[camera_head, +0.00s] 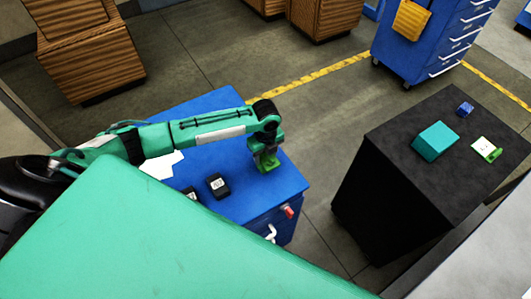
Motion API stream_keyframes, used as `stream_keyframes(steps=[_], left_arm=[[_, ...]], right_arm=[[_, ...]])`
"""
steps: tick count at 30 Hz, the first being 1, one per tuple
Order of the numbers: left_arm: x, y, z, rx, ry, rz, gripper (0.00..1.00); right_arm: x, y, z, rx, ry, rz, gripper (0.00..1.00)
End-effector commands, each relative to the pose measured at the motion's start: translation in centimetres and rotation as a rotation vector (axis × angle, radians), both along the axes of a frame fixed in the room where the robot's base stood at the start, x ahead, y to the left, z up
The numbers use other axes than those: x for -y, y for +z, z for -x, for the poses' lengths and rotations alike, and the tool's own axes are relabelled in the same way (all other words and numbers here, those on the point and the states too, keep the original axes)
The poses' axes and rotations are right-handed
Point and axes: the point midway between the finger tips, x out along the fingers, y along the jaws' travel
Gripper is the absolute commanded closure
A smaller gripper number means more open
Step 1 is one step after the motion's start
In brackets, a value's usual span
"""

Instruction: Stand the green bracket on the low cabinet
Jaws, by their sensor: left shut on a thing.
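My left arm reaches in from the left over a low blue cabinet (225,110). My left gripper (266,158) points down near the cabinet's right edge. It is shut on a small green piece, which looks like the green bracket (267,165). The gripper hides part of the bracket. The bracket is at or just above the blue top; I cannot tell whether it touches. My right gripper is not in view.
Dark boxes (218,186) and a white sheet (160,166) lie on the blue cabinet. A black cabinet (400,170) at right bears a teal block (435,141), a small blue cube (465,109) and a white-and-green item (486,149). Floor separates the cabinets.

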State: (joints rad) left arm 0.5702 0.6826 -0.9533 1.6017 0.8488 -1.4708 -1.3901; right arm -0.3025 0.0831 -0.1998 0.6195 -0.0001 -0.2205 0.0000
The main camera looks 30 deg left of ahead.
Motion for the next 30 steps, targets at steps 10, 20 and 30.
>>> stream_keyframes(steps=[10, 20, 30], left_arm=[[0.0, -0.2, 0.0, 0.000, 0.001, 0.000, 0.28], [-0.1, 0.6, -0.1, 0.002, 0.001, 0.000, 0.28], [0.0, 7.1, -0.1, 0.004, -0.001, 0.000, 0.28]], right_arm=[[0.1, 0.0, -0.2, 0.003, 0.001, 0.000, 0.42], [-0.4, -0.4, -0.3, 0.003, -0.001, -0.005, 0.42], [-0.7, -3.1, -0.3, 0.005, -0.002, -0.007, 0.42]])
